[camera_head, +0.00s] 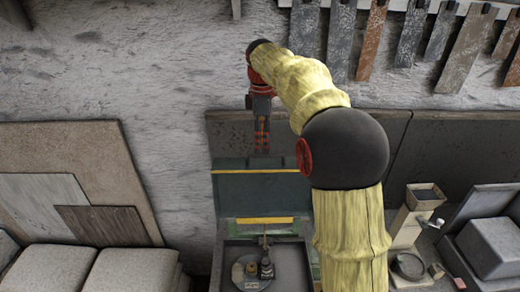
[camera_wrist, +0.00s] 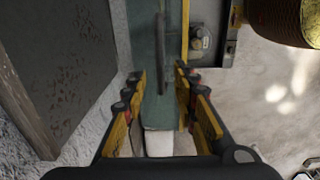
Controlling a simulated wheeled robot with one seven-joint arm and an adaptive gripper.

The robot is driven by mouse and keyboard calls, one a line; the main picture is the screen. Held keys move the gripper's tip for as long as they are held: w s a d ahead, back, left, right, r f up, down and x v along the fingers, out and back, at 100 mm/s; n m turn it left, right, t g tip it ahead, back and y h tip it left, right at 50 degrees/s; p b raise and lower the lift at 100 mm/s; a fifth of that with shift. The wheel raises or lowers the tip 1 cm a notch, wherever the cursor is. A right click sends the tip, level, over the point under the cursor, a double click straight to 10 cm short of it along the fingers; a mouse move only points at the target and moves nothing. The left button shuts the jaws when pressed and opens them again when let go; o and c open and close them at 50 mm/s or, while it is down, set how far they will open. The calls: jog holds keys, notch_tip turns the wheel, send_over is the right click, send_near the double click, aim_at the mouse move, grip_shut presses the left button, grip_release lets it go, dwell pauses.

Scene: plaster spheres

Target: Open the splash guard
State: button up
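The splash guard (camera_head: 262,192) looks like a teal panel with yellow strips along its upper and lower edges, above the grey basin (camera_head: 232,262) in the head view. In the wrist view the teal panel (camera_wrist: 146,45) runs away from me, with a dark bar (camera_wrist: 160,55) in front of it. My gripper (camera_head: 262,148) reaches down from above at the panel's upper edge. In the wrist view my gripper (camera_wrist: 158,78) has its two fingers spread apart, with the panel and bar showing between them. I cannot tell whether the fingers touch the panel.
A round disc (camera_head: 250,284) with small parts lies in the basin. Dark panels (camera_head: 455,150) stand behind, against the rough wall. Boards (camera_head: 105,180) lean at the left above pale blocks (camera_head: 135,270). A small stand (camera_head: 410,222) and grey block (camera_head: 497,245) are at the right.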

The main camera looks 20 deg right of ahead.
jog(key=shift+f, duration=1.75)
jog(key=shift+c, duration=0.5)
grip_shut()
